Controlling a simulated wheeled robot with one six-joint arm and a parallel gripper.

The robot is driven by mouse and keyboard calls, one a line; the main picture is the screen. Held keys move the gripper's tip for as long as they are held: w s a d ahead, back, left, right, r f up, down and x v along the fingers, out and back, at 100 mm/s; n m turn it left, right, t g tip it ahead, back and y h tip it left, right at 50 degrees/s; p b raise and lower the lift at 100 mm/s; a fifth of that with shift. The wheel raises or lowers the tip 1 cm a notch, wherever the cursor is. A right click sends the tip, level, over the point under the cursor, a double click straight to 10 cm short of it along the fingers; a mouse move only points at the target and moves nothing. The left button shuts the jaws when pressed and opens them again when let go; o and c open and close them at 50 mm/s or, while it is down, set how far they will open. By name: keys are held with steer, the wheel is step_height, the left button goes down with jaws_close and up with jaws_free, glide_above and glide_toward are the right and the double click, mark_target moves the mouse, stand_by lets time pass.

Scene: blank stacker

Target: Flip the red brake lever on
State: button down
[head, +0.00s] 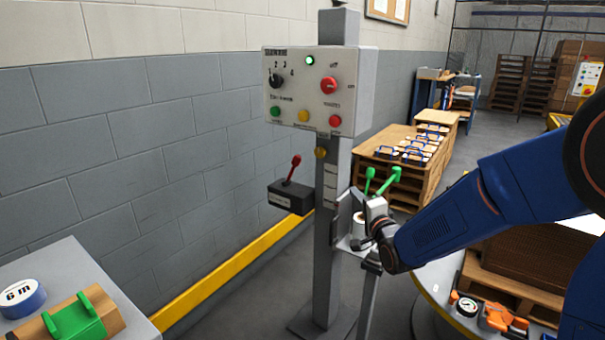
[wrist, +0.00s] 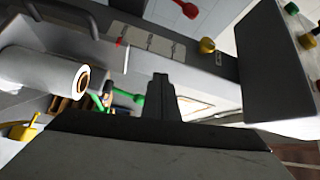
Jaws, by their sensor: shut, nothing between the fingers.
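The red brake lever (head: 292,167) stands up from a dark box (head: 288,197) on the left side of the grey post, its knob leaning slightly right. In the wrist view its red knob (wrist: 189,9) shows at the top edge, and the box is mostly out of frame. My gripper (head: 374,207) is to the right of the post, apart from the lever and lower than its knob. Its fingers (wrist: 161,82) are together and empty in the wrist view. In the head view the fingers are small and hard to make out.
A control panel (head: 318,96) with knobs and buttons tops the post (head: 327,250). A yellow knob (head: 320,153) sits below it. Green levers (head: 394,174) and a white cylinder (wrist: 40,72) are near my gripper. A block wall (head: 150,150) stands behind.

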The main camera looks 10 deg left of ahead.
mark_target(298, 164)
steer(key=s+a+f+m+t+y, duration=0.1)
steer(key=a+f+y, duration=0.1)
steer(key=a, duration=0.3)
steer(key=s+a+f+m+t+y, duration=0.1)
steer(key=a+f+m+y, duration=0.1)
steer(key=a, duration=0.3)
steer(key=shift+a+y, duration=0.4)
steer(key=shift+y, duration=0.2)
steer(key=shift+w+r, duration=0.1)
steer(key=x, duration=1.4)
steer(key=shift+a+r, duration=0.1)
